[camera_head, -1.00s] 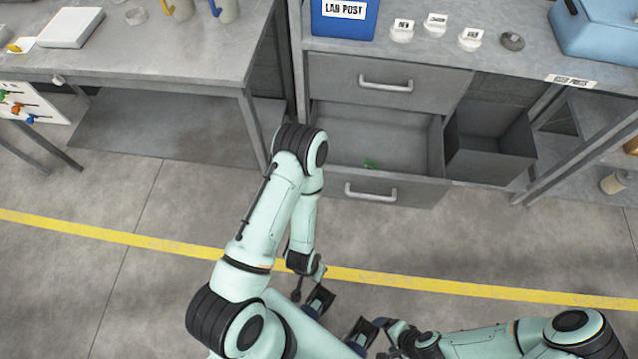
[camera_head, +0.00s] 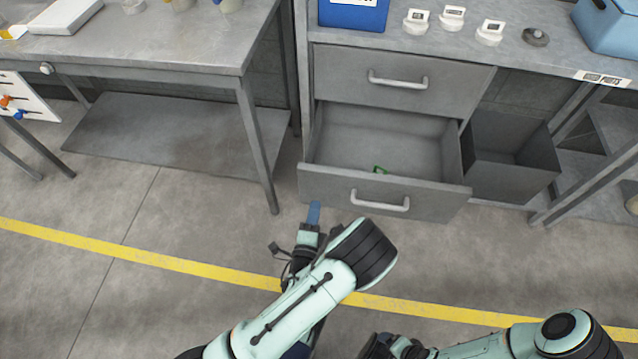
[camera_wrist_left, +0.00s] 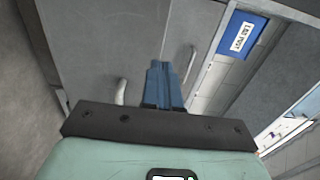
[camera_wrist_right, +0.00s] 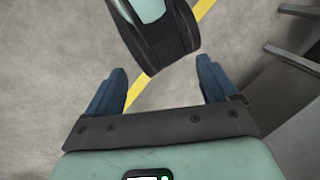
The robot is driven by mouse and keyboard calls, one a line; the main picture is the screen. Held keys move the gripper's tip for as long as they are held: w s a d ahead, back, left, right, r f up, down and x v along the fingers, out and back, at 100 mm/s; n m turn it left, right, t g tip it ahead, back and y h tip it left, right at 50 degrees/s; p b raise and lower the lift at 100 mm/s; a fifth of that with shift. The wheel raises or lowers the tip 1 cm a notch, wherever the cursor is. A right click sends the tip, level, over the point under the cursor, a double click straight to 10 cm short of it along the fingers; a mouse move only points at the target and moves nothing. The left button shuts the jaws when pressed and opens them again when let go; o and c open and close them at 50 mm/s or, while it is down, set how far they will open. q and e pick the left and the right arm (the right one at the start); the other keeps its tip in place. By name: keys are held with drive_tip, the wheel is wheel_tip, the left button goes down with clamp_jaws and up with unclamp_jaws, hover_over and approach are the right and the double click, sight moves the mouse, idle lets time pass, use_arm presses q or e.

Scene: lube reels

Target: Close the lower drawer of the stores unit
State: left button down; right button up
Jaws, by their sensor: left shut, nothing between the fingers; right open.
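The lower drawer (camera_head: 350,196) of the grey stores unit is pulled well out, and its inside shows. A small green object (camera_head: 380,170) lies in it. Its bar handle (camera_head: 380,202) is on the front. My left gripper (camera_head: 314,212) is shut and empty, with its blue fingertips close to the left part of the drawer front; I cannot tell whether they touch. In the left wrist view the shut blue fingers (camera_wrist_left: 158,80) point towards the unit, between two handles. My right gripper (camera_wrist_right: 163,90) is open and empty, above the floor.
The upper drawer (camera_head: 340,75) is shut. A dark open bin (camera_head: 510,165) stands right of the drawer. A workbench (camera_head: 150,50) with a lower shelf stands at left, its leg near the unit. The floor in front, with a yellow line (camera_head: 130,249), is clear.

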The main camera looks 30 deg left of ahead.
sight(322, 174)
use_arm(q)
drive_tip(key=b+x, duration=0.1)
drive_tip(key=x, duration=0.8)
drive_tip(key=shift+w+f, duration=0.1)
use_arm(e)
drive_tip(key=shift+w+d+f+t, duration=0.15)
drive_tip(key=shift+w+d+f, duration=0.1)
drive_tip(key=shift+w+f, duration=0.2)
drive_tip(key=shift+w+d+f+t, duration=0.15)
drive_tip(key=shift+w+d+f, duration=0.15)
drive_tip(key=shift+w, duration=0.25)
use_arm(q)
drive_tip(key=shift+w, duration=0.15)
